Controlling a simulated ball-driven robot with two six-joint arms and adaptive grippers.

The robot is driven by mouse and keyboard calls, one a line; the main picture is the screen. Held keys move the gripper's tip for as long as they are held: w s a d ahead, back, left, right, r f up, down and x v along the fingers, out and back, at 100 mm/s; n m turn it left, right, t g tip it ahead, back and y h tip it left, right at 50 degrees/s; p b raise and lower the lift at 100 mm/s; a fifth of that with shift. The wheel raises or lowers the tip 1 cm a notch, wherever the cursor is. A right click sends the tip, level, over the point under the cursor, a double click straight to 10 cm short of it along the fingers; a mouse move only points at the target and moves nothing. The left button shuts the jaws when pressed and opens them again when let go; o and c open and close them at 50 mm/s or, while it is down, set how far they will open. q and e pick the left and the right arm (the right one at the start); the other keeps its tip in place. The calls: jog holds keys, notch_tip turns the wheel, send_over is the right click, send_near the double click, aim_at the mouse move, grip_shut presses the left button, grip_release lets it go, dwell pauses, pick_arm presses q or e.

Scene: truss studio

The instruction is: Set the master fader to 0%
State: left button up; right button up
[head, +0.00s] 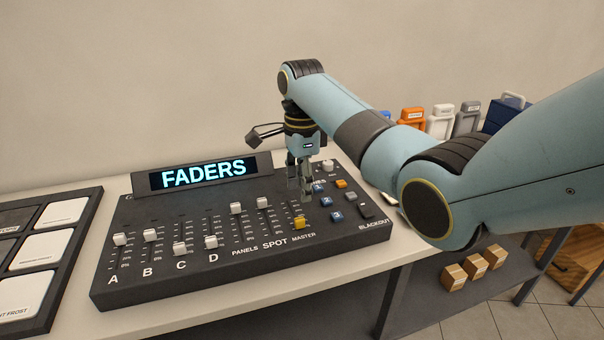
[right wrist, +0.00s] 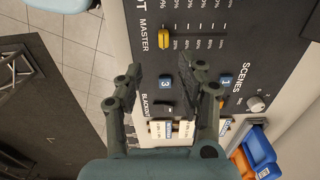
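The master fader's yellow cap (head: 299,223) sits near the front end of its track on the dark fader console (head: 150,273), just above the MASTER label. It also shows in the right wrist view (right wrist: 164,39), at the end of the scale beside that label. My right gripper (head: 301,195) hangs pointing down over the console, above and behind the cap in the head view. In the right wrist view its two fingers (right wrist: 163,72) stand apart with nothing between them, and the cap lies beyond the fingertips, apart from them. My left gripper is not in view.
White-capped faders (head: 211,242) stand left of the master fader. Scene buttons (head: 337,215), a white knob (head: 328,165) and a BLACKOUT button lie right of it. The FADERS display (head: 204,172) rises at the back. A tile panel (head: 48,214) lies at the left.

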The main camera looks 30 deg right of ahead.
jog(key=shift+r, duration=1.6)
